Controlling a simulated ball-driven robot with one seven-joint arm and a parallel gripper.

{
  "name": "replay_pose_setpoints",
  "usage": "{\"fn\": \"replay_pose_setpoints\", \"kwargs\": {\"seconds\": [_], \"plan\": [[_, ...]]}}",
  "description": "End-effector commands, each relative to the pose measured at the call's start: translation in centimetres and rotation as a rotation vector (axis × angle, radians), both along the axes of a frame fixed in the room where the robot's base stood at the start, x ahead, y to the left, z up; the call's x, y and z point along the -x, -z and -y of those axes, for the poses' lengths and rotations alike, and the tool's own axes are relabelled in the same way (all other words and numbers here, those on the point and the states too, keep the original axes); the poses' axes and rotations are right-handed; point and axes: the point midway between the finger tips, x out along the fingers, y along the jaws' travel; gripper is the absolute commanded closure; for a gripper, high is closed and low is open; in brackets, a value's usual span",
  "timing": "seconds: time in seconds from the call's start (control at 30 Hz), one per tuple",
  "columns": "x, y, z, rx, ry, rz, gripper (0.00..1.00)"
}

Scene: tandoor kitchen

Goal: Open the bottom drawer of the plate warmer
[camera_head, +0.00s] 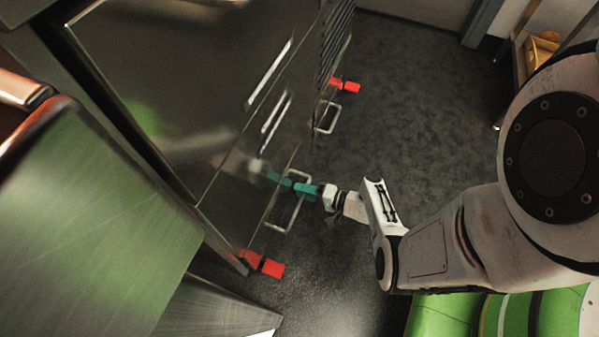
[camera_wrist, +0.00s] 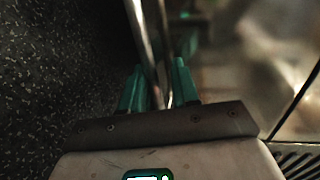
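The plate warmer (camera_head: 165,75) is a dark shiny steel cabinet on the left in the head view. A low loop handle (camera_head: 294,212) stands out from its front near the floor, and the drawer face behind it looks flush. My gripper (camera_head: 306,191) reaches this handle from the right. In the wrist view, the teal fingers (camera_wrist: 158,92) lie on both sides of the bright handle bar (camera_wrist: 142,35), with little gap, and look shut on it. A teal reflection of the fingers shows in the steel front. The fingertips' exact contact is too dark to see.
Another loop handle (camera_head: 327,118) and a red fitting (camera_head: 345,86) stick out farther along the fronts. A nearer red fitting (camera_head: 264,264) is by the warmer's lower edge. A steel counter (camera_head: 95,225) fills the lower left. Dark floor (camera_head: 420,95) is clear in front.

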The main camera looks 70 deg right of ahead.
Motion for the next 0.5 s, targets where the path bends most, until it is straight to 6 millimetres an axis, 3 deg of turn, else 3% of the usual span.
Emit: {"fn": "replay_pose_setpoints", "kwargs": {"seconds": [0.03,0.23,0.5], "plan": [[-0.1,0.81,0.0,0.0,-0.001,0.001,0.71],[-0.11,1.02,0.01,0.0,-0.001,0.001,0.71],[-0.12,0.96,0.04,0.0,-0.002,0.003,0.96]]}}
